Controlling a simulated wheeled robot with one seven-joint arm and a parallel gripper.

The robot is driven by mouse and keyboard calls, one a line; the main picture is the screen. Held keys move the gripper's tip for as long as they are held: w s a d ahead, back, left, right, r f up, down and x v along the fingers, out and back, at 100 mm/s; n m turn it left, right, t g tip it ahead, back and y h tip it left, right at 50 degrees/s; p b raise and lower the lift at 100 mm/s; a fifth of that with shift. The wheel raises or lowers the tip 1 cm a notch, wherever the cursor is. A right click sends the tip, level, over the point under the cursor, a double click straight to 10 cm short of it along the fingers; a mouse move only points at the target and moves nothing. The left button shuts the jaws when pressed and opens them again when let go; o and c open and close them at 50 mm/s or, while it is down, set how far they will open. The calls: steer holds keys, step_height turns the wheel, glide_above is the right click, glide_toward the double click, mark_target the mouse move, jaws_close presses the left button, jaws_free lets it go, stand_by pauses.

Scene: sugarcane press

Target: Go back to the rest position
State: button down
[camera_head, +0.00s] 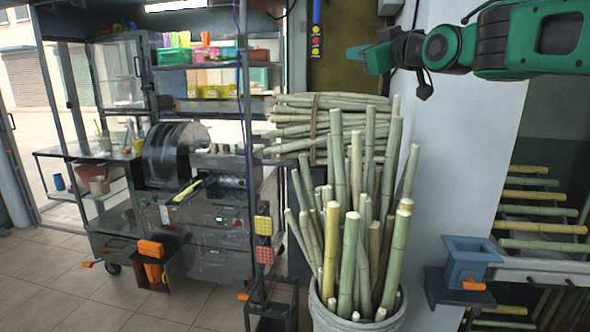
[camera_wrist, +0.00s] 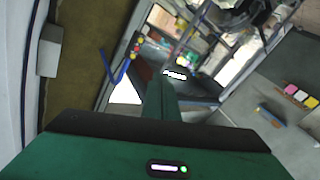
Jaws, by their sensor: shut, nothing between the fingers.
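My gripper (camera_head: 357,52) is at the top of the head view, at the left end of my green and black arm. It is raised above the bundled canes, shut and empty, and touches nothing that I can see. In the wrist view its green fingers (camera_wrist: 162,98) point up the picture, close together. The press machine (camera_head: 218,212) stands to the lower left of my gripper, well apart from it. A short yellow-green piece (camera_head: 187,190) lies in its tray.
A round bin (camera_head: 325,318) of upright canes stands below my arm, with a tied cane bundle (camera_head: 290,117) behind it. A white wall (camera_head: 455,150) is close at right, with a blue clamp-like block (camera_head: 468,262) before it.

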steer(key=s+d+f+m+g+h, duration=0.2)
steer(key=s+d+f, duration=0.2)
steer(key=d+f, duration=0.4)
steer(key=s+d+f+m+g+h, duration=0.35)
steer(key=d+f, duration=0.25)
steer(key=f, duration=0.3)
steer(key=s+d+f+m+g+h, duration=0.2)
steer(key=s+d+f, duration=0.3)
steer(key=f, duration=0.4)
steer(key=s+d+f+m+g, duration=0.2)
steer(key=s+f, duration=0.4)
steer(key=s, duration=0.4)
steer(key=s+d+f+m+g, duration=0.3)
steer(key=s+f, duration=0.4)
steer(key=s, duration=0.4)
steer(key=s+d+f+m+g, duration=0.2)
steer(key=s+f+g, duration=0.2)
steer(key=s+f, duration=0.3)
steer(key=s, duration=0.4)
steer(key=shift+s+d+m+g, duration=0.15)
steer(key=shift+m+g, duration=0.2)
steer(key=shift+f+y, duration=0.1)
steer(key=shift+y, duration=0.15)
steer(key=shift+w+f, duration=0.25)
steer(key=shift+w, duration=0.4)
